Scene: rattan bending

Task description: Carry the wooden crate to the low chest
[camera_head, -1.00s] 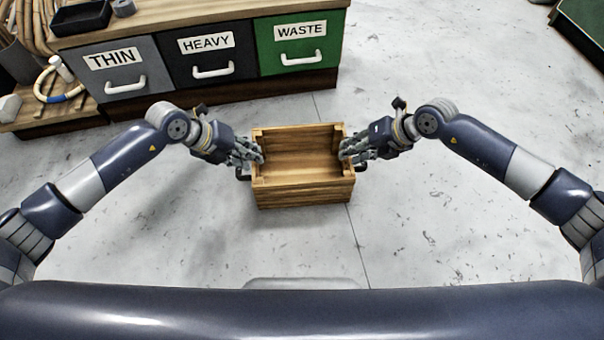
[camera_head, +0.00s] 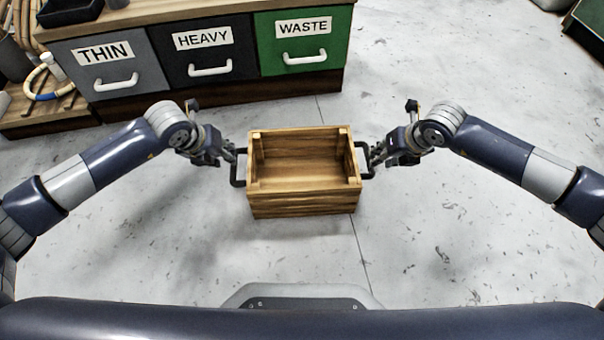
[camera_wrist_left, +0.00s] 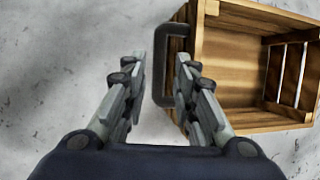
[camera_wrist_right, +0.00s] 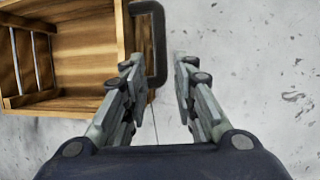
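The wooden crate (camera_head: 302,205) is empty and open-topped, with a dark loop handle at each end. It stands upright on the floor in the middle of the head view. My left gripper (camera_head: 232,152) is open beside the left handle (camera_head: 236,168). In the left wrist view that handle (camera_wrist_left: 160,72) lies just ahead of the parted fingers. My right gripper (camera_head: 374,155) is open beside the right handle (camera_head: 367,174). In the right wrist view its bar (camera_wrist_right: 160,40) runs ahead of the gap between the fingers. I cannot tell whether any finger touches a handle.
A cabinet with THIN (camera_head: 118,73), HEAVY (camera_head: 207,66) and WASTE (camera_head: 303,50) drawer fronts stands behind the crate. A dark green box-like piece (camera_head: 597,28) is cut off at the upper right; I cannot tell if it is the low chest. Floor right of the crate is clear.

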